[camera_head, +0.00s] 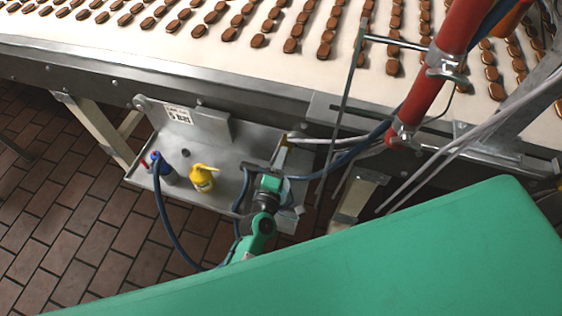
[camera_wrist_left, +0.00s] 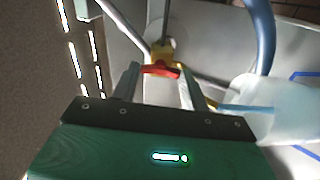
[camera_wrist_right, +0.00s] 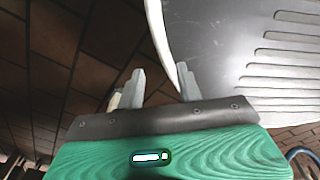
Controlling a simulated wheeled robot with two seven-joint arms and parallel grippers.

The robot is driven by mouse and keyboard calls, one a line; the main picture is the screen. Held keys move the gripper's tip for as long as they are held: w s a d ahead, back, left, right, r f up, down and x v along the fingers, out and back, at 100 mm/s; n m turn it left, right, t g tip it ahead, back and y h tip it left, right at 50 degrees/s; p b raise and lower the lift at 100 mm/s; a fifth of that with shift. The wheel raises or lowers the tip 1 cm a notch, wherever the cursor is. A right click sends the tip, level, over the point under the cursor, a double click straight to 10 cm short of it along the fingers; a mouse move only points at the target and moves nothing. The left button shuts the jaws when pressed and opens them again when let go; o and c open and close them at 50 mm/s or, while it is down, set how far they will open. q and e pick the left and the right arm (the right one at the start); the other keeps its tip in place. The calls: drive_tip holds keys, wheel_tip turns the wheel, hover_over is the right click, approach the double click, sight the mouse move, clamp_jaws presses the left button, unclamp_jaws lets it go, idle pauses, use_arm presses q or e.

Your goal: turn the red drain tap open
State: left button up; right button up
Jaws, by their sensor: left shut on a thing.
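The red tap handle (camera_wrist_left: 160,70) lies crosswise between my left fingertips in the left wrist view, in front of a brass-coloured valve body (camera_wrist_left: 163,50). My left gripper (camera_wrist_left: 157,74) is shut on this handle, one finger at each end of it. In the head view my left gripper (camera_head: 283,160) is at the right part of the metal tray under the conveyor, and the red handle cannot be made out there. My right gripper (camera_wrist_right: 160,82) shows only in its own wrist view. Its fingers are apart, with nothing seen held between them.
A conveyor (camera_head: 240,62) with rows of biscuits runs above. A slotted metal panel (camera_wrist_right: 240,50) is close to my right gripper. A blue hose (camera_wrist_left: 262,35) hangs near the tap.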

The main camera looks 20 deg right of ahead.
use_arm(q)
drive_tip(key=shift+f+n, duration=0.1)
drive_tip(key=shift+n, duration=0.3)
use_arm(e)
drive_tip(key=shift+w, duration=0.15)
use_arm(q)
drive_tip(key=o, duration=0.9)
drive_tip(key=shift+o, duration=0.4)
drive_tip(key=shift+s+a, duration=0.2)
drive_tip(key=shift+s, duration=0.05)
drive_tip(key=b+v, duration=0.1)
drive_tip(key=v, duration=1.2)
drive_tip(key=shift+b, duration=0.35)
use_arm(e)
drive_tip(key=w, duration=0.2)
drive_tip(key=shift+w+a+f, duration=0.1)
drive_tip(key=shift+w+f, duration=0.15)
drive_tip(key=shift+w, duration=0.1)
use_arm(q)
drive_tip(key=shift+a, duration=0.1)
use_arm(e)
drive_tip(key=shift+a, duration=0.1)
